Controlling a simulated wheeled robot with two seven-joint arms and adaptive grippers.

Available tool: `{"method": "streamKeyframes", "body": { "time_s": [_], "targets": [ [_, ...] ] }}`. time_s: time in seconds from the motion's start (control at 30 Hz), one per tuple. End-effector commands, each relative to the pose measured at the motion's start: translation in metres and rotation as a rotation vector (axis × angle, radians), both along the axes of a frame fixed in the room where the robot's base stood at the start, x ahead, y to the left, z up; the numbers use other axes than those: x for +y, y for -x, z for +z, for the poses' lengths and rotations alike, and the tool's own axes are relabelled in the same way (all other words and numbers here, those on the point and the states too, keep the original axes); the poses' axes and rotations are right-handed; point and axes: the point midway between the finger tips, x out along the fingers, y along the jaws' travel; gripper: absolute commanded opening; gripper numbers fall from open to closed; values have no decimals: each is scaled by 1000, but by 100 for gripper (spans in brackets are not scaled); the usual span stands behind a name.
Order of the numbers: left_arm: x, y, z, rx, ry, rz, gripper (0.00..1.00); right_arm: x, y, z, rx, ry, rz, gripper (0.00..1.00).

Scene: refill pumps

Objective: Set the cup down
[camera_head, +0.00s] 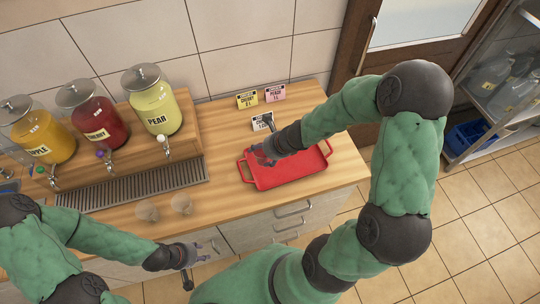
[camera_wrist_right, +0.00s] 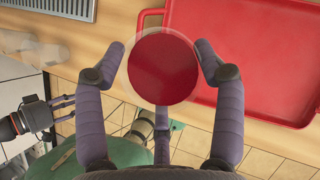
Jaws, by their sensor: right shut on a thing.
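My right gripper (camera_head: 264,154) is shut on a clear cup of dark red drink (camera_wrist_right: 163,68). The cup is between its two fingers in the right wrist view. In the head view the hand is over the left part of the red tray (camera_head: 291,182) and mostly hides the cup. The tray also shows at the right of the wrist view (camera_wrist_right: 290,108). I cannot tell whether the cup's base touches anything. My left gripper (camera_head: 203,252) is empty in front of the counter; its fingers look apart in the wrist view (camera_wrist_right: 66,108).
Dispensers of yellow-orange (camera_head: 43,137), red (camera_head: 98,122) and pale yellow (camera_head: 160,108) drink stand at left above a drip grate (camera_head: 132,186). Two clear cups (camera_head: 147,211) (camera_head: 181,203) stand near the front edge. Small cards (camera_head: 246,99) (camera_head: 274,93) (camera_head: 262,122) stand behind the tray.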

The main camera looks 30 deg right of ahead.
Motion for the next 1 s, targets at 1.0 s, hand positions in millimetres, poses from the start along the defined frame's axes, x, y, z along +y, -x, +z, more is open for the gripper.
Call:
{"method": "streamKeyframes", "body": {
  "time_s": [1.0],
  "targets": [
    [0, 1, -29, 1, 0, 0, 40, -35, -17, -81, 0, -1, 1, 24]
  ]
}}
